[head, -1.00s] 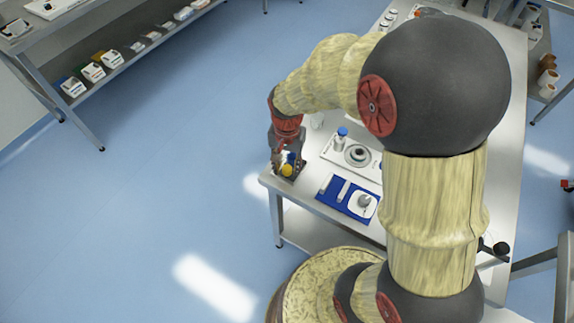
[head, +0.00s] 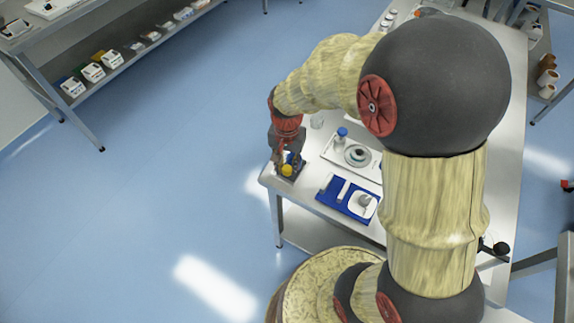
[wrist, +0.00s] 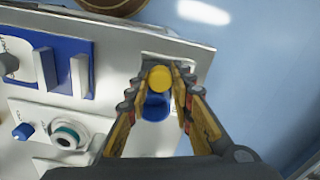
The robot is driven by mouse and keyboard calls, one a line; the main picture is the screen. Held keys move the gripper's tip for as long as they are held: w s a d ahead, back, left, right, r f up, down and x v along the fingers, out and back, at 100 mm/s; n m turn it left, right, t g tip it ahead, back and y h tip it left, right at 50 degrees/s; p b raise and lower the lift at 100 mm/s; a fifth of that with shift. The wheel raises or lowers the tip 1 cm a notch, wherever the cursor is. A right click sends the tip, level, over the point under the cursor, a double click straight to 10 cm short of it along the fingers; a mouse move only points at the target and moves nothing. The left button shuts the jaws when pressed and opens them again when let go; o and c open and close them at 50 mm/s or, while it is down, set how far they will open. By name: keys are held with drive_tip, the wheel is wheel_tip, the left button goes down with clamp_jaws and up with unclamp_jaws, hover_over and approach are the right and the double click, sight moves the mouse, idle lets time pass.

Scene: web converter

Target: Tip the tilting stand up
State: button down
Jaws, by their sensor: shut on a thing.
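The tilting stand seems to be the small piece with a yellow round end (head: 287,170) and a blue part at the near left corner of the table. In the wrist view its yellow disc (wrist: 159,78) and blue cylinder (wrist: 155,108) lie between my fingers, over a grey base plate (wrist: 162,60) near the table edge. My gripper (head: 288,160) reaches down onto it from above; in the wrist view its fingers (wrist: 160,92) flank the blue and yellow part closely. The contact faces and the stand's hinge are hidden, and its exact tilt is hard to tell.
The table edge is close on the left, with open floor beyond.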

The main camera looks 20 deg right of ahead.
sight(289, 166)
drive_tip(key=shift+r+p, duration=0.2)
drive_tip(key=shift+p, duration=0.15)
drive_tip(key=shift+w+d+r+g+y+p, duration=0.25)
drive_tip(key=shift+r+g+y+p, duration=0.2)
drive_tip(key=shift+p, duration=0.6)
drive_tip(key=p, duration=0.1)
drive_tip(key=y+p, duration=0.1)
drive_tip(key=shift+w+d+r+g+p, duration=0.25)
drive_tip(key=shift+d+r+g+p, duration=0.1)
drive_tip(key=shift+d, duration=0.05)
drive_tip(key=y+p, duration=0.1)
drive_tip(key=w+d+r+g+y+p, duration=0.1)
drive_tip(key=p, duration=0.1)
drive_tip(key=shift+d, duration=0.25)
drive_tip(key=shift+w+d+r+g+y+p, duration=0.3)
drive_tip(key=shift+w+d+g+y+p, duration=0.45)
drive_tip(key=shift+p, duration=0.65)
drive_tip(key=shift+s, duration=0.15)
drive_tip(key=c, duration=1.6)
unclamp_jaws()
drive_tip(key=shift+o, duration=0.3)
